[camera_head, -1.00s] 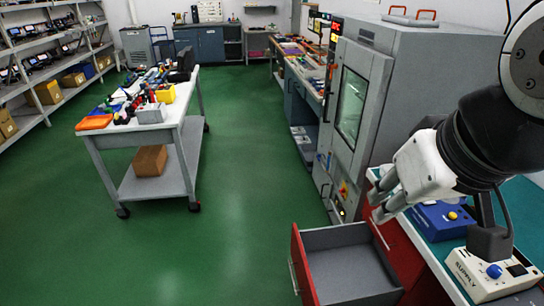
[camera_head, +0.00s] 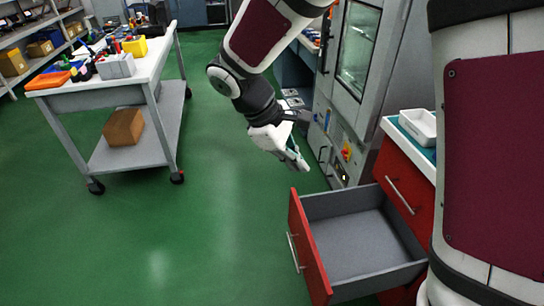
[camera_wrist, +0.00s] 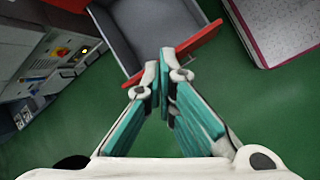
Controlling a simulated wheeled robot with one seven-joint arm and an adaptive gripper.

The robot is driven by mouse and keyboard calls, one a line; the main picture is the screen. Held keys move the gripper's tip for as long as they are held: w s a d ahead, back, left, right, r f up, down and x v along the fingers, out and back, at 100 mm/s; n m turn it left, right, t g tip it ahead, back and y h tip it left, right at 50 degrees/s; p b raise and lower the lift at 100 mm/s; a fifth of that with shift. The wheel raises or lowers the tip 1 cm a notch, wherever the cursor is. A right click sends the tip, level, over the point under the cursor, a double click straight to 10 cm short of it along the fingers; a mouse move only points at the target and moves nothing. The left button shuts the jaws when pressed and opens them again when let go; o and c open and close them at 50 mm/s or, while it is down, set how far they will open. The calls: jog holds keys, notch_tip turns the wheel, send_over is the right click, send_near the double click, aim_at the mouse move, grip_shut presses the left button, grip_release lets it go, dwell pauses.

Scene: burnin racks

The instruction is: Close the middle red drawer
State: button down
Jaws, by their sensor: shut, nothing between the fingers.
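The red drawer (camera_head: 306,245) is pulled well out of the cabinet, with a grey, empty inside and a silver bar handle on its front. In the wrist view, the drawer (camera_wrist: 200,40) shows beyond the fingertips, its red front slanting up to the right. My gripper (camera_head: 303,165) is in the air beyond the drawer's far front corner, pointing down to the right. In the wrist view, my gripper (camera_wrist: 164,62) has its fingertips together with nothing between them. It looks apart from the drawer in the head view; the wrist view cannot settle the gap.
A red cabinet front (camera_head: 405,190) with a bar handle stands behind the drawer. A white tray (camera_head: 418,126) sits on its top. A grey chamber (camera_head: 350,90) stands beyond. A white cart (camera_head: 105,85) is at left. Green floor before the drawer is clear.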

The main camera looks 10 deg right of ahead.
jog(key=w+a+f+n+h+b, duration=0.1)
jog(key=w+a+f+n+b, duration=0.15)
jog(key=f, duration=0.55)
jog(key=w+a+f+n+h+b, duration=0.1)
jog(key=w+a+f+b, duration=0.15)
jog(key=f, duration=0.45)
jog(key=n+h+b, duration=0.1)
jog(key=n+b, duration=0.3)
jog(key=b, duration=0.3)
send_near(302, 229)
notch_tip(302, 229, down, 3)
jog(key=d, duration=0.2)
jog(key=shift+s+d+f, duration=0.1)
jog(key=shift+s+d, duration=0.05)
jog(key=shift+d, duration=0.4)
jog(key=shift+d, duration=0.1)
jog(key=w+d+b, duration=0.1)
jog(key=d+b, duration=0.2)
jog(key=d, duration=2.8)
jog(key=shift+w, duration=0.35)
jog(key=shift+a, duration=0.1)
